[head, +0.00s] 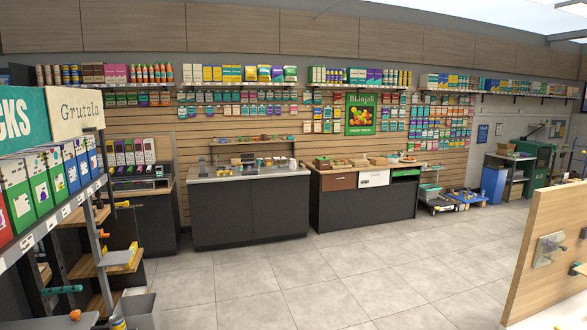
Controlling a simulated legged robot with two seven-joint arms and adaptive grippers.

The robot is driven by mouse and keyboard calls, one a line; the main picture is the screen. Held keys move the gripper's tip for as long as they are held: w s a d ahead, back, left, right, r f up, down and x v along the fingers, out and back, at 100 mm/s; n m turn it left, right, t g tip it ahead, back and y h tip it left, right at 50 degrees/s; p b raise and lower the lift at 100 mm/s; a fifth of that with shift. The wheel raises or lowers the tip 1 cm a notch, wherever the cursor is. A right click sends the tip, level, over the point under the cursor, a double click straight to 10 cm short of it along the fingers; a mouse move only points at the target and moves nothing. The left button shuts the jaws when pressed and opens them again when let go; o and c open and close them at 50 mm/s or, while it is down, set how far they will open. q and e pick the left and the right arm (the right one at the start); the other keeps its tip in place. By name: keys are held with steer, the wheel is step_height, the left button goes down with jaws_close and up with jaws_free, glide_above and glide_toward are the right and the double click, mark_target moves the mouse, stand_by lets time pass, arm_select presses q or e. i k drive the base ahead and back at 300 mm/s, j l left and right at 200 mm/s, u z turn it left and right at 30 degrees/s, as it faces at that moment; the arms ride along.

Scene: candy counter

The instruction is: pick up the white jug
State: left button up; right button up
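Small white vessels (283,162) stand at the right end of the left dark counter (250,213), far across the room. They are too small to tell whether one of them is the white jug. No other thing in the head view shows clearly as a jug. Neither my left nor my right gripper is in view.
A shelf rack (100,262) with boxes stands close on the left. A second dark counter (362,207) holds trays. A wooden panel (540,262) stands at the near right. The tiled floor (340,270) between is clear. Stocked shelves line the back wall.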

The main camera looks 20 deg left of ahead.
mark_target(292, 163)
steer(key=i+j+u, duration=0.45)
steer(key=i+u, duration=0.55)
steer(key=i, duration=4.1)
steer(key=i+j+z, duration=0.1)
steer(key=i+z, duration=0.2)
steer(key=i, duration=0.25)
steer(key=i+j+z, duration=0.3)
steer(key=i, duration=0.25)
steer(key=i+j+z, duration=0.35)
steer(key=i, duration=0.15)
